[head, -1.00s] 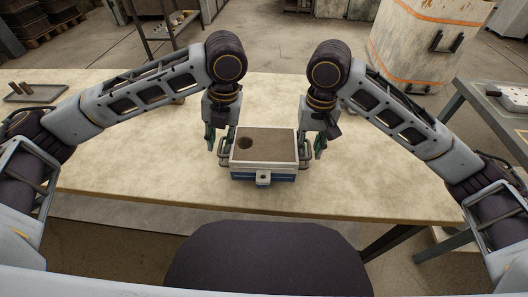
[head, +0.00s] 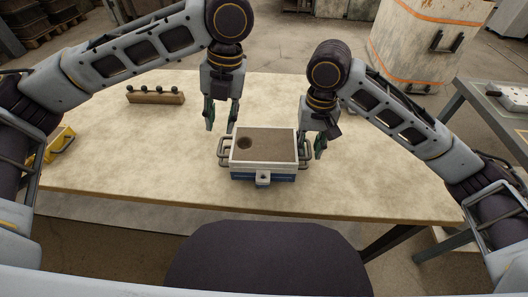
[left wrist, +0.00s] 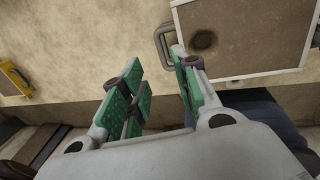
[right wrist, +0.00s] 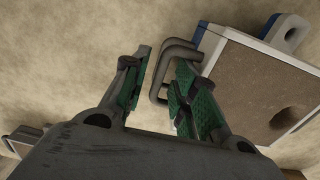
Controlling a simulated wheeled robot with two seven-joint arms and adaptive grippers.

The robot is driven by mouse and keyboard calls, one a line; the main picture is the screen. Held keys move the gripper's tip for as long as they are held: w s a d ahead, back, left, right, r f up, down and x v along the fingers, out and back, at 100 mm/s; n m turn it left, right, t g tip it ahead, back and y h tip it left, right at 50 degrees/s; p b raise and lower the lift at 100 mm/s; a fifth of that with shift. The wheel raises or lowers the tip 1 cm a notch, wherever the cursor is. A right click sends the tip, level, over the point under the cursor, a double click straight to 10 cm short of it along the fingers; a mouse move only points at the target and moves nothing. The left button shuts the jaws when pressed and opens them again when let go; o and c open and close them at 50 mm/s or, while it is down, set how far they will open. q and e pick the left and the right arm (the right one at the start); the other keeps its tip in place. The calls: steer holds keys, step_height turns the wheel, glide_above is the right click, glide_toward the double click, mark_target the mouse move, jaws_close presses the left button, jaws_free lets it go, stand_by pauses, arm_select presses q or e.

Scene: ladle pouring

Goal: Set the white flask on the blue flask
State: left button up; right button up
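The white flask (head: 264,168) sits on top of the blue flask (head: 264,179), near the table's middle. Its top is filled with brown sand with a dark round hole. It looks level and lined up; the blue flask shows as a band below it. My left gripper (head: 220,128) is open and empty, above and behind the left handles (head: 224,152). My right gripper (head: 312,149) is open at the right handles (head: 306,152); in the right wrist view a grey handle (right wrist: 170,62) reaches between or just beyond its spread fingers.
A wooden block with dark knobs (head: 155,97) stands at the back left of the table (head: 130,150). A yellow item with a dark handle (head: 60,144) is at the left edge. The table in front of the flasks is clear.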

arm_select(q)
steer(key=shift+d+r, duration=0.15)
steer(key=shift+r, duration=0.6)
steer(key=shift+d+r, duration=0.15)
steer(key=shift+r, duration=0.55)
arm_select(e)
steer(key=shift+r, duration=0.15)
step_height(320, 180, up, 12)
stand_by(0.8)
arm_select(q)
steer(key=shift+s, duration=0.1)
arm_select(e)
steer(key=shift+s+f, duration=0.1)
steer(key=shift+f, duration=0.1)
stand_by(0.4)
